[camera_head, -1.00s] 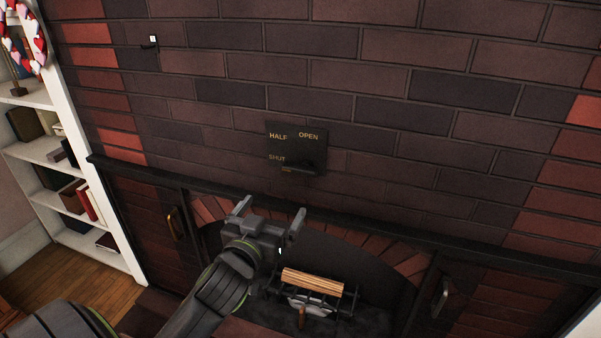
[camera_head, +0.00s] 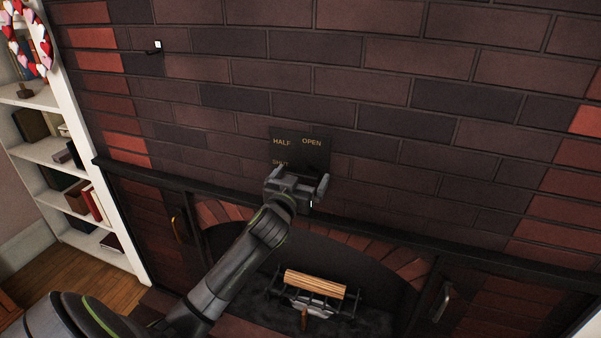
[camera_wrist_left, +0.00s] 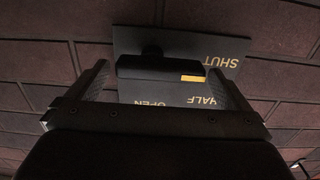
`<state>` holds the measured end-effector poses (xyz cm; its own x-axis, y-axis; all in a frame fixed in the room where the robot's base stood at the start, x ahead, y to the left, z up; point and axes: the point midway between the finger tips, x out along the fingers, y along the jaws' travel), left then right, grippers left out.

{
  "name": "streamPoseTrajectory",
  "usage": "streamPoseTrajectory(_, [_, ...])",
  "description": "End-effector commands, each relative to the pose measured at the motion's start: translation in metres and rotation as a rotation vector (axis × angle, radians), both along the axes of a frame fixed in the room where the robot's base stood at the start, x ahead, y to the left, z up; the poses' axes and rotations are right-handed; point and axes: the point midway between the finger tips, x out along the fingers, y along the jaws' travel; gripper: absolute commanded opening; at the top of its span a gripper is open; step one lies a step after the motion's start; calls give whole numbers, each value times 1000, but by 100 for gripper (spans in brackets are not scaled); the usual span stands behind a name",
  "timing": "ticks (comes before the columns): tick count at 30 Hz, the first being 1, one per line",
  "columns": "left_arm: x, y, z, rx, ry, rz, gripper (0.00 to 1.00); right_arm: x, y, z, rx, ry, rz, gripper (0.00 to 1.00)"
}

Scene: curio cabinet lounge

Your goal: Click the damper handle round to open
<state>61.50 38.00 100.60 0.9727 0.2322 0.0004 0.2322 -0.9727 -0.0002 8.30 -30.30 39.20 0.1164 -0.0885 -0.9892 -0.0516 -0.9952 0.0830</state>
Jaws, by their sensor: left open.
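The damper's dark plate (camera_head: 318,157) is on the brick wall, lettered HALF, OPEN and SHUT. In the head view my left gripper (camera_head: 298,182) covers its lower part and hides the handle. The left wrist view shows the plate (camera_wrist_left: 135,40) upside down. There the black damper handle (camera_wrist_left: 150,68), with a yellow mark near its right end, lies on the SHUT side. My left gripper (camera_wrist_left: 158,72) is open, with one finger on each side of the handle in the picture. I cannot tell whether either finger touches it.
Below is a dark mantel ledge (camera_head: 400,230) over an arched fireplace with a log (camera_head: 315,282) on a grate. A small hook (camera_head: 155,47) is on the wall at upper left. A white bookshelf (camera_head: 70,110) stands at left.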

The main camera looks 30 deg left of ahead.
Motion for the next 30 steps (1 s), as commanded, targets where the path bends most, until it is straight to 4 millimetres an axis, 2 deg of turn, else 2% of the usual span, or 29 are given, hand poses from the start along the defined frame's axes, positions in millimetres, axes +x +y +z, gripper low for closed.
streamPoseTrajectory(6, [12, 3, 0, 0, 1, 1, 100, -1, -3, 2, -4, 2, 0, 36])
streamPoseTrajectory(15, [13, 3, 0, 0, 0, 0, 99, -2, -5, 2, -6, 3, 1, 36])
streamPoseTrajectory(24, [13, 3, 0, 0, 1, 0, 59, -2, -5, 2, -6, 3, 1, 36])
streamPoseTrajectory(30, [13, 3, 1, 10, 4, 0, 59, -2, -4, 3, -5, 3, 1, 36])
